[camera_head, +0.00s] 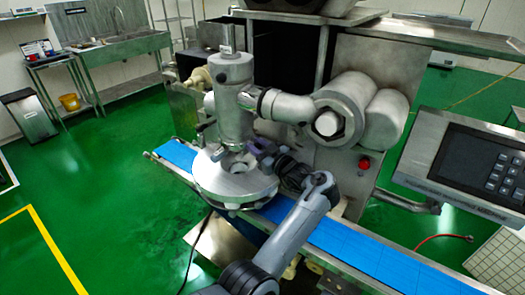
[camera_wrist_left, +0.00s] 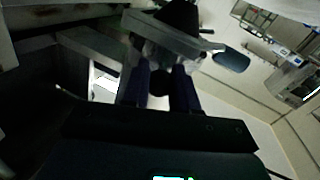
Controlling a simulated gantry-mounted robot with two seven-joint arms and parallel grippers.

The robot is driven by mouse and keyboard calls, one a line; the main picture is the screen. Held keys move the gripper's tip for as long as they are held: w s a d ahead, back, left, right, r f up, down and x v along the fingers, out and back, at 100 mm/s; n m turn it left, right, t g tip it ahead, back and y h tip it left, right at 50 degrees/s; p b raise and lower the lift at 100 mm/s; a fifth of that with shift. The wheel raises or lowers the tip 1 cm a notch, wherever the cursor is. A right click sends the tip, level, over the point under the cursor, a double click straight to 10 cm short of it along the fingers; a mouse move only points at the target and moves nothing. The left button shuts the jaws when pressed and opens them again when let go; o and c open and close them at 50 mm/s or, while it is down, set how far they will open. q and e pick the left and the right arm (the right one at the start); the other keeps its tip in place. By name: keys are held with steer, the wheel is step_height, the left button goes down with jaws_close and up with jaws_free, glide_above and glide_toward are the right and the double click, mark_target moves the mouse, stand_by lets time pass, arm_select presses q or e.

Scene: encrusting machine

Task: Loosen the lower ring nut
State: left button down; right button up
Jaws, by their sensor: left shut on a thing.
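The grey metal encrusting head stands as an upright cylinder (camera_head: 235,98) above a round metal disc (camera_head: 212,178). The lower ring nut (camera_head: 231,146) appears to be at the cylinder's foot, just above the disc, and is partly hidden by my gripper. My left gripper (camera_head: 252,150) reaches in from the right at this height, its fingers shut on the nut's side. In the left wrist view, the two dark blue fingers (camera_wrist_left: 161,75) point up at a dark, shadowed part, whose details I cannot make out. My right gripper is not in view.
A large hexagonal nut (camera_head: 342,108) and side pipe (camera_head: 285,106) sit close above my left gripper. A blue conveyor belt (camera_head: 335,242) runs under the disc. A control panel (camera_head: 470,165) stands at right. Green floor at left is open.

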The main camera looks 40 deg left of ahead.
arm_select(q)
steer(key=c, duration=1.3)
jaws_free()
steer(key=shift+o, duration=0.6)
steer(key=shift+a, duration=0.1)
steer(key=s+d, duration=0.1)
steer(key=d, duration=0.9)
steer(key=shift+s+d, duration=0.25)
steer(key=shift+d, duration=0.1)
steer(key=shift+s+r, duration=0.1)
steer(key=shift+r, duration=0.05)
